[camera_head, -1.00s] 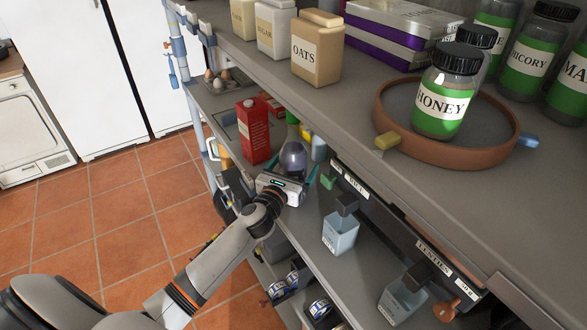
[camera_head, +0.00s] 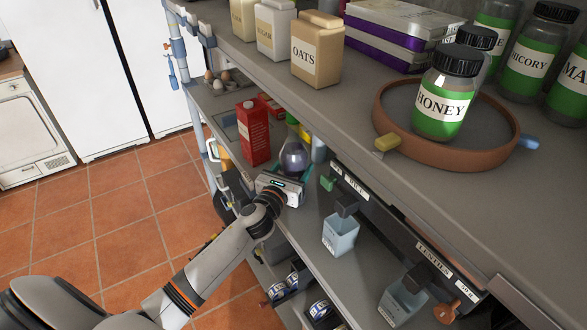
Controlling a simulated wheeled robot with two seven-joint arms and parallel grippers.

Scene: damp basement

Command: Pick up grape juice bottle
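The right finger shows close against the bottle's side; the other is mostly hidden. I cannot tell whether the fingers press on the bottle. My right gripper is not in view.
A red carton (camera_head: 253,133) stands left of the bottle, with green and yellow containers close behind it. Pale blue bins (camera_head: 340,234) hang to the right. The tiled floor (camera_head: 120,215) is clear.

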